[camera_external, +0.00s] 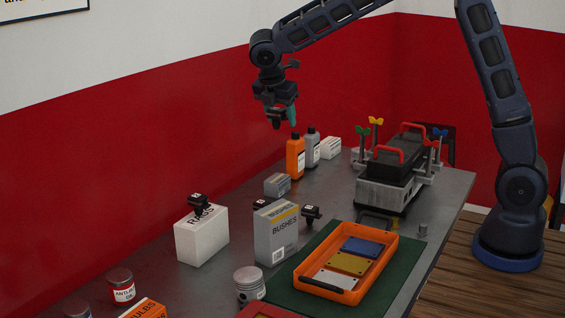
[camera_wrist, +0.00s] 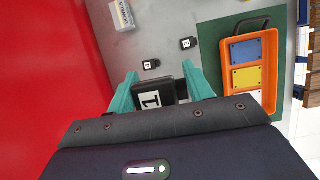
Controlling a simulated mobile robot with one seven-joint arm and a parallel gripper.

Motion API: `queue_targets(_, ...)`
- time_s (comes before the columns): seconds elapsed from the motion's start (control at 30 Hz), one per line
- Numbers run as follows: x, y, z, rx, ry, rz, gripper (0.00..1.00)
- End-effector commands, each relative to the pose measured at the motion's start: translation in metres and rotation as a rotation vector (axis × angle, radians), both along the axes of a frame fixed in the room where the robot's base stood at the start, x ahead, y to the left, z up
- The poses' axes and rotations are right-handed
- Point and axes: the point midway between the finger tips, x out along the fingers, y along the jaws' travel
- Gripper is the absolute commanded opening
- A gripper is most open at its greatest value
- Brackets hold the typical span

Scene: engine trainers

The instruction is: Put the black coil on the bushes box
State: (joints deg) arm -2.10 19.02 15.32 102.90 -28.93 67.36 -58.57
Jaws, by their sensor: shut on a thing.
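My gripper (camera_external: 283,118) hangs high above the table, with teal fingers shut on a black coil. In the wrist view the held coil (camera_wrist: 153,100) shows a white label with a 1, between the fingertips (camera_wrist: 165,92).
Similar black coils show near the bushes box (camera_external: 310,213) and on the white rags box (camera_external: 201,238). An orange tray (camera_external: 348,292) with coloured plates lies on a green mat. An orange bottle (camera_external: 295,158) and a grey bottle (camera_external: 312,146) stand farther back.

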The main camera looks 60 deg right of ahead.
Motion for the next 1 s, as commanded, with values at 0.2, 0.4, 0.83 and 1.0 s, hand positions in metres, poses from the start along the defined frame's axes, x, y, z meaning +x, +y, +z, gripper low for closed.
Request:
queue_targets(0.2, -0.036, 0.080, 0.027, -0.001, -0.006, 0.009, 0.24)
queue_targets(0.4, -0.064, 0.123, 0.042, -0.002, -0.007, 0.007, 0.24)
queue_targets(0.83, -0.076, 0.140, 0.003, -0.005, -0.003, 0.006, 0.24)
queue_targets(1.0, -0.076, 0.140, -0.034, -0.005, -0.004, 0.007, 0.24)
